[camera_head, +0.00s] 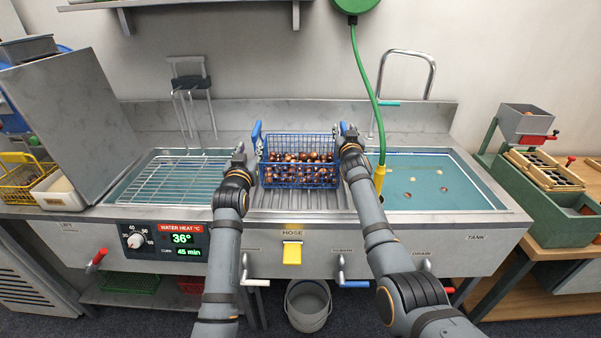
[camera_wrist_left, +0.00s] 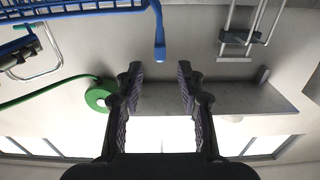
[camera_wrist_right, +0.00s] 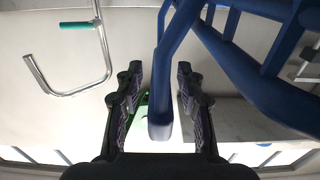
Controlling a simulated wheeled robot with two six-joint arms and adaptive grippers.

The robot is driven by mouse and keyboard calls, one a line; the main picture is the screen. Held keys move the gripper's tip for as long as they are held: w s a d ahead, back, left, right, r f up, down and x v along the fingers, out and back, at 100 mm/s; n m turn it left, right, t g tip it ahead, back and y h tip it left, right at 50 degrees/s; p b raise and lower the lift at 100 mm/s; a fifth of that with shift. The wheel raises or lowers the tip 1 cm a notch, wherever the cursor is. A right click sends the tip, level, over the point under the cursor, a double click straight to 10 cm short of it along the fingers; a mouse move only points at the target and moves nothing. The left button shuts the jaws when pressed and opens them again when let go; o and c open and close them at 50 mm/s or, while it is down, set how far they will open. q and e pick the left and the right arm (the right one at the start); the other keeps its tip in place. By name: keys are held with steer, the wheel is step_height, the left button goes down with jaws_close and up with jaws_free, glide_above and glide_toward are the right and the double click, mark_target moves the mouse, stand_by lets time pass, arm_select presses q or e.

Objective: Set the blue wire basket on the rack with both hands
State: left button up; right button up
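The blue wire basket (camera_head: 300,183), full of brown chestnuts (camera_head: 300,157), is upright over the ribbed steel drainboard (camera_head: 300,202) in the middle of the sink. A blue handle rises on each side. The wire rack (camera_head: 178,180) lies across the left basin and is empty. My left gripper (camera_head: 241,156) is open, left of the basket; in the left wrist view the left handle's end (camera_wrist_left: 159,50) is just beyond its fingertips. My right gripper (camera_head: 346,140) is open at the right handle; in the right wrist view that handle (camera_wrist_right: 162,110) is between the fingers, with gaps on both sides.
A green hose (camera_head: 364,75) hangs down to a yellow nozzle (camera_head: 379,178) just right of my right gripper. The right basin (camera_head: 440,182) holds water and a few floating pieces. A tall grey panel (camera_head: 70,120) stands at the left. A tap (camera_head: 405,55) rises behind.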

steer(key=shift+s, duration=0.1)
steer(key=shift+s+f, duration=0.1)
steer(key=shift+s, duration=0.2)
steer(key=s, duration=0.6)
steer(key=shift+s, duration=0.35)
steer(key=shift+a, duration=0.1)
